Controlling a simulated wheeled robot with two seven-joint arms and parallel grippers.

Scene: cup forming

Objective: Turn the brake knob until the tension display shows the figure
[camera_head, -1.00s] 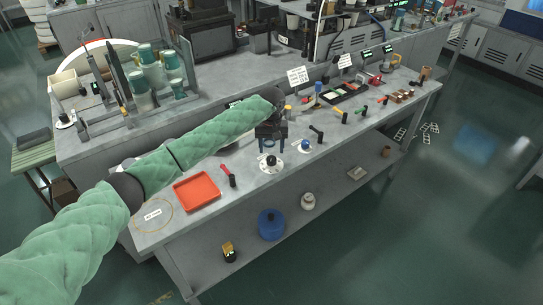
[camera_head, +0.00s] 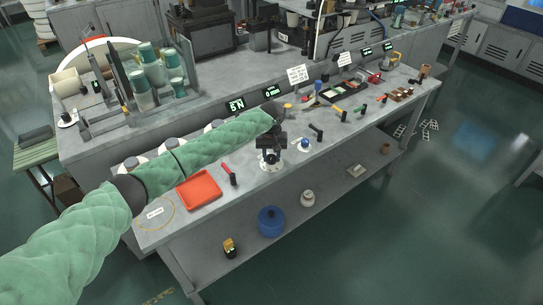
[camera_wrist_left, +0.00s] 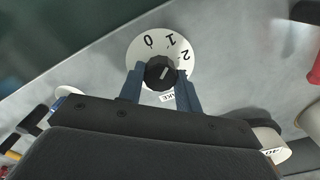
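The black brake knob (camera_wrist_left: 156,75) sits on a white round dial (camera_wrist_left: 140,50) marked 0, 1 and 2 in the left wrist view. Its pale pointer line slants up and right, roughly toward between 1 and 2. A label below, partly hidden, reads "AKE". My left gripper (camera_wrist_left: 160,70) has one blue finger on each side of the knob, seemingly touching it. In the head view the left gripper (camera_head: 270,152) is down at this dial (camera_head: 277,165). A lit display (camera_head: 236,105) reads like "EN"; another (camera_head: 272,92) starts with 0, the rest too small. My right gripper is out of view.
A red tray (camera_head: 199,190) and a red-and-black tool (camera_head: 230,175) lie left of the dial. A blue knob (camera_head: 304,144) and a black handle (camera_head: 317,131) stand to its right. A white sign (camera_head: 298,74) stands behind.

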